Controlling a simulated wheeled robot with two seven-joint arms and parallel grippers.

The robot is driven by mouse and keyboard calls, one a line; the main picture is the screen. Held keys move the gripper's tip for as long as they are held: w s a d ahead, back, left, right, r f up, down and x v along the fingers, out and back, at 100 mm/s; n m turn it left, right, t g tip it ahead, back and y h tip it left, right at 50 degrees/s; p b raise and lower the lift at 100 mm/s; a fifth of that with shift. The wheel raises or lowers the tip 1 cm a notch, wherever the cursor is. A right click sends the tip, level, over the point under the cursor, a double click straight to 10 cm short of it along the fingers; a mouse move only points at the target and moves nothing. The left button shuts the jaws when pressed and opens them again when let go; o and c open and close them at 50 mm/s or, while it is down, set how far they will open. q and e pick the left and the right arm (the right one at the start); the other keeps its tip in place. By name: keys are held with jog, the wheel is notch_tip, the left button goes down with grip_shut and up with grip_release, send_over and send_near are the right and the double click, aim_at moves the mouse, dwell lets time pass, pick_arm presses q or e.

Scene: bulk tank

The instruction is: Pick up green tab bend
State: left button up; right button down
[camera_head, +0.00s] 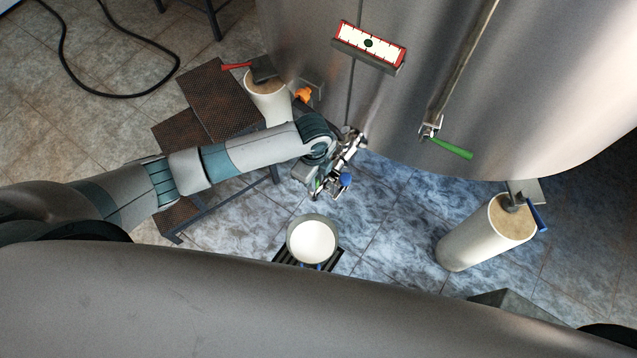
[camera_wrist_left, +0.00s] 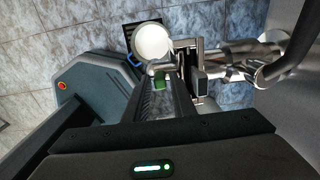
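My left gripper (camera_head: 324,182) is at the tank's lower front, among metal pipe fittings. A small green tab (camera_wrist_left: 159,83) shows by its fingers in the left wrist view, next to a short grey curved metal piece (camera_wrist_left: 160,70) that looks like a bend. A green spot also shows there in the head view. The fingers (camera_wrist_left: 180,78) overlap these parts, so I cannot tell whether they are closed on the bend. My right gripper is not in view.
A white bucket (camera_head: 312,242) stands on the floor just below my left gripper. A blue-handled fitting (camera_head: 346,180) is beside the gripper. A green lever (camera_head: 453,148) hangs on the tank (camera_head: 560,80). Brown steps (camera_head: 217,100) and a pale cylindrical stand (camera_head: 478,238) flank the area.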

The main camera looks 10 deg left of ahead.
pick_arm(q)
grip_shut()
dwell(1.4)
